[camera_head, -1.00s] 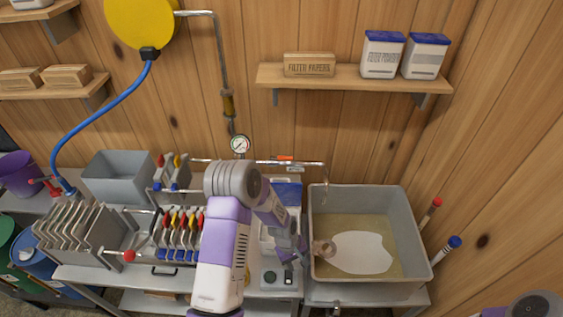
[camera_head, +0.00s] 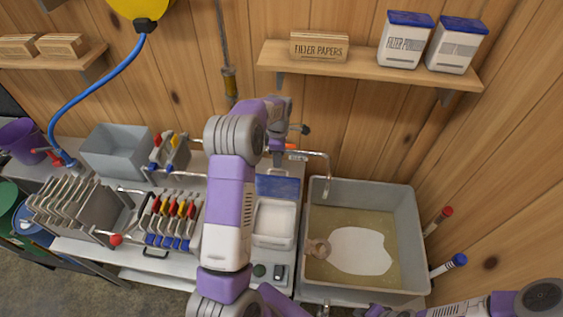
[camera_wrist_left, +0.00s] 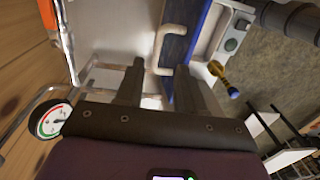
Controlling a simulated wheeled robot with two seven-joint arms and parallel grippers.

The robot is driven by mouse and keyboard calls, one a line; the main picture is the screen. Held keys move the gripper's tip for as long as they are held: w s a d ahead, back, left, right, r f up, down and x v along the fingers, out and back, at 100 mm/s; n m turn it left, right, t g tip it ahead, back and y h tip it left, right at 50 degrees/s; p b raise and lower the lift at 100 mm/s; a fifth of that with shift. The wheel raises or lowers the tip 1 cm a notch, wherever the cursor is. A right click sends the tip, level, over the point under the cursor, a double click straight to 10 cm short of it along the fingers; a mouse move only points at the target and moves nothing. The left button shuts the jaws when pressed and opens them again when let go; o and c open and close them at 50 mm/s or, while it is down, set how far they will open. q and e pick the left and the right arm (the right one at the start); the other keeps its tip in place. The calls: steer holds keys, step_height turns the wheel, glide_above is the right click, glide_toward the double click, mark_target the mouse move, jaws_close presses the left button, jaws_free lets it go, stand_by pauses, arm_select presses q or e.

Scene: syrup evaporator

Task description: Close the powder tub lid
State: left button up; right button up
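The powder tub (camera_head: 273,222) is a white open box on the bench, just left of the grey sink. Its blue lid (camera_head: 278,186) stands open at the tub's back edge. My left gripper (camera_head: 279,158) is above and behind the lid, near the wall pipe, partly hidden by my own arm. In the left wrist view its two fingers (camera_wrist_left: 160,88) are apart with nothing clearly held between them. The blue lid (camera_wrist_left: 180,42) shows beyond the fingertips; I cannot tell whether they touch it. My right arm enters at the bottom right; its gripper is not clearly visible.
The grey sink (camera_head: 412,240) with murky liquid stands right of the tub. A tap pipe (camera_head: 327,170) runs behind. A rack of coloured clips (camera_head: 175,222) is to the left. A pressure gauge (camera_wrist_left: 50,121) is near the left hand. A shelf (camera_head: 365,68) hangs above.

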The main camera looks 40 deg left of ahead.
mark_target(278, 182)
arm_select(q)
step_height(278, 182, down, 4)
steer(key=shift+w+d+f, duration=0.1)
steer(key=shift+w+f, duration=0.05)
steer(key=shift+f, duration=0.05)
steer(key=shift+f+p, duration=0.3)
steer(key=shift+s+f, duration=0.1)
steer(key=shift+s, duration=0.1)
steer(key=shift+w, duration=0.1)
jaws_close()
